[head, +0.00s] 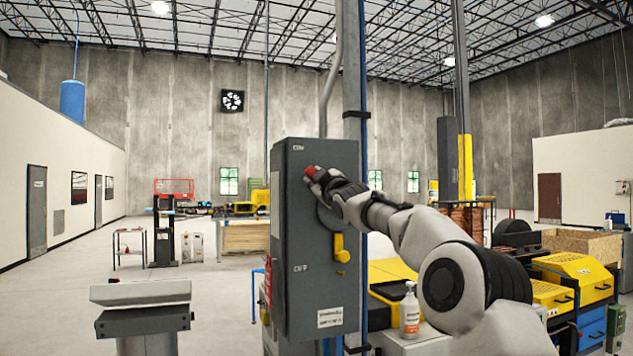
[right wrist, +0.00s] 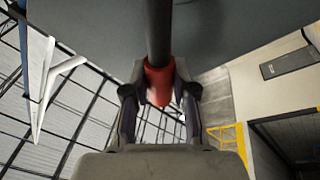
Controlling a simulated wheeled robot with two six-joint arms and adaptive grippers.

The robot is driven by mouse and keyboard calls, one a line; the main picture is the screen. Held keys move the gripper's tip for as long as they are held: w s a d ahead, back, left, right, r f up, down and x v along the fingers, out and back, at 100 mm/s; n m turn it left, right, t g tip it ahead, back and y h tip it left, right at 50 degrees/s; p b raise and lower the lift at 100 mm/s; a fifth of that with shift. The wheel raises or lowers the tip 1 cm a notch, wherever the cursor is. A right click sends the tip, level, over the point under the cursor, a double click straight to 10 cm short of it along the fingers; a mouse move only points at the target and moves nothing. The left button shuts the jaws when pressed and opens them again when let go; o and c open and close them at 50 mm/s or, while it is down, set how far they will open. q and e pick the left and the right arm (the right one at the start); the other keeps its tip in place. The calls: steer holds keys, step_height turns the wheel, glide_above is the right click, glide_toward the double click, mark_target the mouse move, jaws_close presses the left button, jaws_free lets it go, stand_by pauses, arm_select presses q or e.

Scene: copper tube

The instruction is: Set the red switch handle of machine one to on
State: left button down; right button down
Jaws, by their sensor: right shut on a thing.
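A tall grey switch box (head: 308,260) stands upright in the middle of the head view. The red switch handle (head: 310,171) shows as a small red tip near the upper part of its front. My right gripper (head: 317,178) is at this tip and partly hides it. In the right wrist view, the red grip (right wrist: 158,80) on a dark rod (right wrist: 159,35) sits between the fingers of my right gripper (right wrist: 160,90), which is shut on it. My right arm hides part of the box's right side. My left gripper is not in view.
A yellow handle (head: 341,249) sits lower on the box front. A white spray bottle (head: 409,312) stands right of the box. Yellow and blue cabinets (head: 577,285) are at the right. A grey stand (head: 143,300) is front left. Open floor (head: 70,290) lies left.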

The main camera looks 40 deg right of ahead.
steer(key=shift+r, duration=0.65)
steer(key=c, duration=1.1)
jaws_free()
steer(key=shift+o, duration=0.9)
steer(key=shift+w+a+f, duration=0.15)
steer(key=shift+w+f, duration=0.05)
steer(key=shift+w, duration=0.05)
steer(key=shift+s+f, duration=0.1)
steer(key=shift+s+f, duration=0.25)
steer(key=shift+s, duration=0.3)
steer(key=v, duration=0.6)
steer(key=shift+a, duration=0.2)
